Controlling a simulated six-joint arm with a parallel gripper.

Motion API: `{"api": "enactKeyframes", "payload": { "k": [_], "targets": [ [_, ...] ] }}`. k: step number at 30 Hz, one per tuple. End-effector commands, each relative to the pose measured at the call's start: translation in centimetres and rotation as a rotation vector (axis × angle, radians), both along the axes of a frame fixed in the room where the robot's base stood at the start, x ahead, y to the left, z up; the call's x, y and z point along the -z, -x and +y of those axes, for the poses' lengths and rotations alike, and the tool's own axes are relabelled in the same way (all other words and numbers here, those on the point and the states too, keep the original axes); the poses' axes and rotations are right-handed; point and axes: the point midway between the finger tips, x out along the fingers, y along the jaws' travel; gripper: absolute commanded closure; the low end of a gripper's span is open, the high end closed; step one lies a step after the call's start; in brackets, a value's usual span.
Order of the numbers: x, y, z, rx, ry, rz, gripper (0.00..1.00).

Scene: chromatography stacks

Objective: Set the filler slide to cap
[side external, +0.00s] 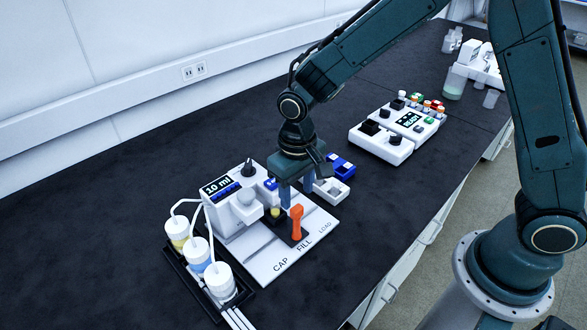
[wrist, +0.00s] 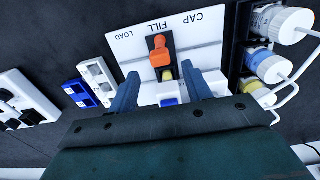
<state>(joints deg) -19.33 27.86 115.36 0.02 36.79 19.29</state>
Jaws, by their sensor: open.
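The filler slide is a small black carriage (side external: 284,228) with an upright orange handle (side external: 297,222). It stands on a white base plate (side external: 266,264) marked CAP, FILL and LOAD, lined up with the FILL label. The wrist view also shows the orange handle (wrist: 160,56) in front of FILL. A small yellow-topped piece (side external: 275,212) sits on the slide behind the handle. My gripper (side external: 297,196) is open, above and behind the handle. In the wrist view its fingers (wrist: 161,88) are spread either side of the slide's line, with nothing held between them.
A white dispenser with a "10 ml" display (side external: 217,185) stands behind the slide. Several tubed bottles (side external: 219,281) stand in a black rack beside the CAP end. A blue and white block (side external: 333,190) lies beyond the LOAD end. A white control box (side external: 385,145) is farther right.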

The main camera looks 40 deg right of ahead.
Motion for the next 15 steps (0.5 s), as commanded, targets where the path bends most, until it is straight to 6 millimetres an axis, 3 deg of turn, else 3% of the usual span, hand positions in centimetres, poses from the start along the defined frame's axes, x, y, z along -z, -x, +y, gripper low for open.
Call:
{"api": "enactKeyframes", "payload": {
  "k": [6,15],
  "targets": [
    [3.2,0.1,0.0,0.0,0.001,0.003,0.51],
    [5.1,0.0,0.0,0.0,0.001,0.001,0.51]
  ]
}}
